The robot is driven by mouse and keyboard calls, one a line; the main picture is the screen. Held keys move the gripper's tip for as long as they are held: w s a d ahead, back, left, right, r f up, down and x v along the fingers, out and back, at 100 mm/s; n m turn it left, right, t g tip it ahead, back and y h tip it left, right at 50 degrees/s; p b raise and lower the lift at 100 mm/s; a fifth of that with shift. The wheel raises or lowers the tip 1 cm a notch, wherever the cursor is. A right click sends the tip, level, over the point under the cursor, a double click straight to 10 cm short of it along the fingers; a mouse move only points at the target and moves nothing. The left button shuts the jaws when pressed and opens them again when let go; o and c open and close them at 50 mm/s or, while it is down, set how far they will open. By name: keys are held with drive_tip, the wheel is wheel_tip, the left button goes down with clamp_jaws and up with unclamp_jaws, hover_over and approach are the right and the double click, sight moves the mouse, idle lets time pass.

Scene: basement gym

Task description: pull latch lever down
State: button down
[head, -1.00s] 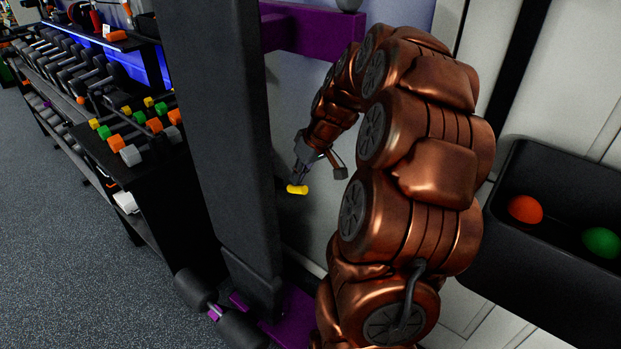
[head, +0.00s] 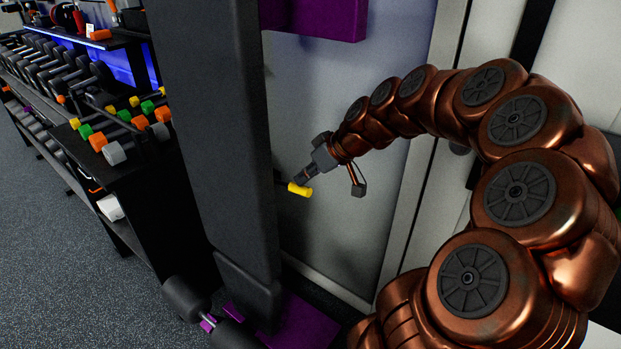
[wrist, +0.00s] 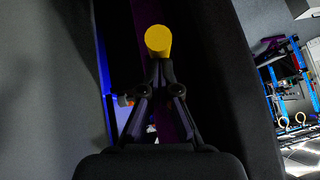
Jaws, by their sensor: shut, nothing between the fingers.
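The latch lever shows as a yellow handle (head: 299,189) beside the right edge of the tall dark padded board in the head view. In the wrist view its round yellow end (wrist: 158,40) faces the camera, just beyond the fingertips. My gripper (head: 301,179) is at the handle, with its tips right by the yellow part from above and to the right. In the wrist view my gripper (wrist: 159,70) has its fingertips together with nothing between them. I cannot tell whether the tips touch the handle. The lever's pivot is hidden behind the board.
The dark padded board (head: 215,130) stands close left of my gripper. A purple beam (head: 315,18) is above and a purple base (head: 300,322) below. A grey wall (head: 345,100) is behind. A rack of dumbbells (head: 85,75) stands at the left, with open floor (head: 60,240) before it.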

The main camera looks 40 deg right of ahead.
idle(0.3)
drive_tip(key=w+r+v, duration=0.2)
drive_tip(key=v, duration=1)
drive_tip(key=shift+r, duration=0.25)
drive_tip(key=s+a+f+g, duration=0.2)
drive_tip(key=s+a+f, duration=0.1)
drive_tip(key=a, duration=0.4)
drive_tip(key=s+a+f+g, duration=0.2)
drive_tip(key=s+a+f, duration=0.1)
drive_tip(key=a, duration=0.3)
drive_tip(key=s+a+f+g, duration=0.2)
drive_tip(key=s+a+f, duration=0.15)
drive_tip(key=a, duration=0.35)
drive_tip(key=s+a+f+m+g+h, duration=0.1)
drive_tip(key=s+f+g+h, duration=0.1)
drive_tip(key=s+f, duration=0.45)
drive_tip(key=s+a+f+m+g+h, duration=0.1)
drive_tip(key=s+f+g+h, duration=0.15)
drive_tip(key=s, duration=0.65)
wheel_tip(320, 180, up, 15)
drive_tip(key=w+t+p, duration=0.1)
drive_tip(key=p, duration=1.3)
drive_tip(key=shift+t+y, duration=0.35)
